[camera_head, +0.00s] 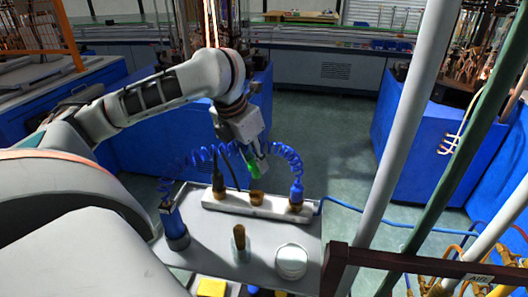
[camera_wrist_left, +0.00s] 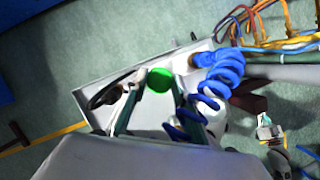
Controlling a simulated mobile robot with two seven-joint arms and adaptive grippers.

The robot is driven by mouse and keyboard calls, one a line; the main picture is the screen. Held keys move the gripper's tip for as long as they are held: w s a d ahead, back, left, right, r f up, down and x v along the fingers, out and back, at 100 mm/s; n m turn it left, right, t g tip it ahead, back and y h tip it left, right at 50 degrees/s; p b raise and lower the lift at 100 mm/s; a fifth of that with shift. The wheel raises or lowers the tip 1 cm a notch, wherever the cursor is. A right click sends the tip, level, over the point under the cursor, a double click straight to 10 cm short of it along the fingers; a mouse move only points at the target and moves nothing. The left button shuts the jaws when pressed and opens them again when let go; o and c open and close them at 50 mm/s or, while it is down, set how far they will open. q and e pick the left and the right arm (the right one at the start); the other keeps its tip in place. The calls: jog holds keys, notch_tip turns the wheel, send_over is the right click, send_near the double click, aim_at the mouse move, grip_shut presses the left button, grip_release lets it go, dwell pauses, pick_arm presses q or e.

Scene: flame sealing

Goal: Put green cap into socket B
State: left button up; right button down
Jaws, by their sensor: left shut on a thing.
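My left gripper (camera_head: 258,162) is shut on the green cap (camera_head: 253,171) and holds it in the air above and behind the white socket strip (camera_head: 237,207). In the left wrist view the green cap (camera_wrist_left: 160,79) sits between the two fingertips. The strip has a brown socket (camera_head: 257,198) in the middle, with nothing seen in it. A dark plug (camera_head: 218,181) stands at its left end and a blue plug (camera_head: 296,190) at its right end. No letters are readable, so I cannot tell which socket is B. My right gripper is not in view.
Coiled blue hoses (camera_head: 285,153) arch beside the gripper. On the grey tabletop (camera_head: 212,262) stand a blue cylinder (camera_head: 175,228), a brown-topped holder (camera_head: 240,240) and a white round dish (camera_head: 291,261). Slanted pipes (camera_head: 415,110) rise at the right.

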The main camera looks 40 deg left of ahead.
aim_at(252, 172)
pick_arm(q)
jog(key=shift+s+f, duration=0.25)
jog(key=shift+f, duration=0.65)
jog(key=shift+w+f, duration=0.1)
jog(key=shift+f, duration=1.7)
jog(key=shift+w+f, duration=0.1)
jog(key=shift+f, duration=0.1)
jog(key=shift+f, duration=1.5)
dwell(0.8)
jog(key=o, duration=0.9)
jog(key=shift+r, duration=0.1)
jog(key=shift+r, duration=4.45)
